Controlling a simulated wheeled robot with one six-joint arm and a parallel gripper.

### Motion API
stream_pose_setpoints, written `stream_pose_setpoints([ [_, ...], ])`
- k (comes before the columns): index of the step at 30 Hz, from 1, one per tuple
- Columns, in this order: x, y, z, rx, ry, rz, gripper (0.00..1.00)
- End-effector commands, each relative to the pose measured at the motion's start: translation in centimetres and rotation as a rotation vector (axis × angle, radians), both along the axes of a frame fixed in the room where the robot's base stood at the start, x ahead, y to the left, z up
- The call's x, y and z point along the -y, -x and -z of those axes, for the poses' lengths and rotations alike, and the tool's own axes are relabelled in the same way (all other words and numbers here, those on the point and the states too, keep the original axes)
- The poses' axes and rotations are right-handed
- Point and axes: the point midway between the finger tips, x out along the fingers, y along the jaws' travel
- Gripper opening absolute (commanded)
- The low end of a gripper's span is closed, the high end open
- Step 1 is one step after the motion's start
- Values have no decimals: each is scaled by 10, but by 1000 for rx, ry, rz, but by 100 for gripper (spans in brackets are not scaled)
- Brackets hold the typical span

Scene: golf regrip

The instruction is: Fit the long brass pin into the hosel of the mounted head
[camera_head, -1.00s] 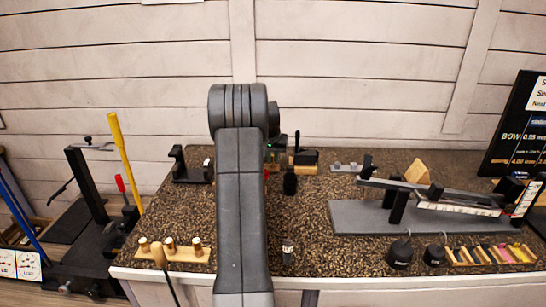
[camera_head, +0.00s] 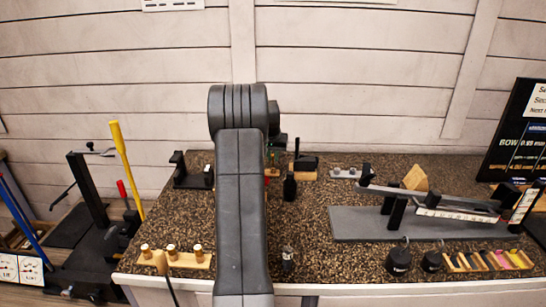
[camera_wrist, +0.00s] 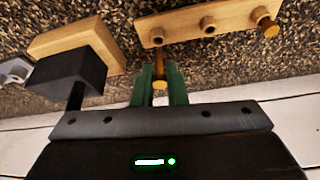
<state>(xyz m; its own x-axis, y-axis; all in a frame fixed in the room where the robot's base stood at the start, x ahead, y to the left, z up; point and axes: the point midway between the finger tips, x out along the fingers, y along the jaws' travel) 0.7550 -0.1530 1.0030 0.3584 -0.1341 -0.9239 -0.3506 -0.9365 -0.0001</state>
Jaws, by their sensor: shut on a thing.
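In the wrist view my gripper (camera_wrist: 160,92) has green fingers shut on a brass pin (camera_wrist: 159,62), which sticks out beyond the fingertips. A wooden rack (camera_wrist: 182,26) lies just beyond, with holes and another brass pin (camera_wrist: 268,25) at its right end. The dark head (camera_wrist: 66,76) on a wooden block (camera_wrist: 82,38) is to the left of my fingers, apart from the pin; a dark stub, perhaps the hosel, extends from it. In the head view the head (camera_head: 306,163) stands at the back, right of my arm. My arm hides most of my gripper there.
A wooden rack (camera_head: 188,262) with several pegs lies at the front left. A small black bottle (camera_head: 290,188) stands right of my arm. A grey plate (camera_head: 350,224) with a tilted bar fixture fills the right side, with black weights (camera_head: 398,262) in front. Speckled counter between is clear.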

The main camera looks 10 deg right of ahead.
Motion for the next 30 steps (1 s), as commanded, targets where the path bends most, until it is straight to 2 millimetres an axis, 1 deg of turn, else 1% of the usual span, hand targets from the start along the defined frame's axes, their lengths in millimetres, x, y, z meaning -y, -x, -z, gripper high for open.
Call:
stream_pose_setpoints([
  [15, 0, 0, -17, 0, 0, 0, 0],
  [30, 0, 0, -18, 0, 0, 0, 0],
])
